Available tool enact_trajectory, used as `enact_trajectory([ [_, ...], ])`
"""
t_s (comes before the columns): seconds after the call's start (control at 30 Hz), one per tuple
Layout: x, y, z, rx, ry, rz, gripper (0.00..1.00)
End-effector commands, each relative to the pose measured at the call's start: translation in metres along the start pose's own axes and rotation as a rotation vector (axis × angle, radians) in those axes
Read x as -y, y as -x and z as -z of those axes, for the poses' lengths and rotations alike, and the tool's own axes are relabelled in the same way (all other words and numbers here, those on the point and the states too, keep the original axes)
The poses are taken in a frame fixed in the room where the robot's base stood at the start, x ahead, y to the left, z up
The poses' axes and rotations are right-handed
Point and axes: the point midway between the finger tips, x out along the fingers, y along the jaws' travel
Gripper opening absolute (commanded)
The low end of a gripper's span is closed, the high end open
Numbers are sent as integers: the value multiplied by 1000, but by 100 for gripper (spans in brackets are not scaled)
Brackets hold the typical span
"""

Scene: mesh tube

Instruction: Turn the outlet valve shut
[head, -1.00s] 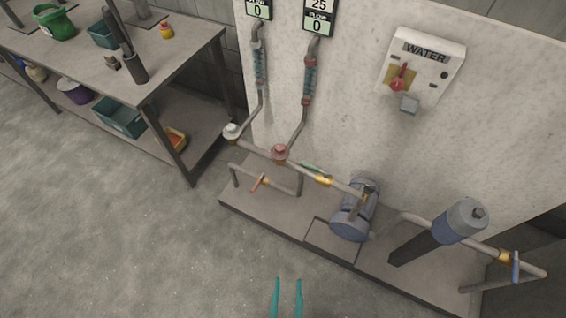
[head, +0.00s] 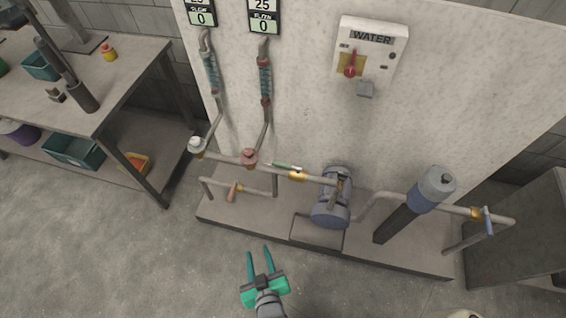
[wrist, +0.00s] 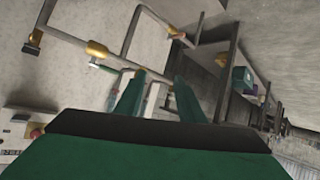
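Three lever valves show on the pipework in the head view; none bears a readable label, so I cannot tell by name which is the outlet. A green-handled valve (head: 296,175) with a brass body sits on the upper pipe, left of the pump (head: 332,200). An orange-red handle (head: 232,191) is on the lower left pipe. A blue handle (head: 488,221) is on the far right pipe. My gripper (head: 258,250) is in front of the platform, fingers apart and empty. In the wrist view its fingers (wrist: 160,76) point toward the pipes, with nothing between them.
A water panel (head: 372,58) with a red knob is on the wall. A dark and blue cylinder (head: 418,200) stands right of the pump. A workbench (head: 120,70) is at left and a grey cabinet (head: 530,230) at right. Open floor (head: 120,265) lies before the platform.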

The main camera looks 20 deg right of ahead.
Motion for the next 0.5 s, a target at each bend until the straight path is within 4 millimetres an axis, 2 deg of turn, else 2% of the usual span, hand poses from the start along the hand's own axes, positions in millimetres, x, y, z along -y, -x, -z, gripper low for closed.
enact_trajectory([
  [0.03,-3,-22,3,18,14,5,36],
  [0.2,-9,-82,7,100,88,55,36],
  [0.37,-22,-132,21,166,169,121,36],
  [0.5,-42,-168,40,217,252,185,36],
])
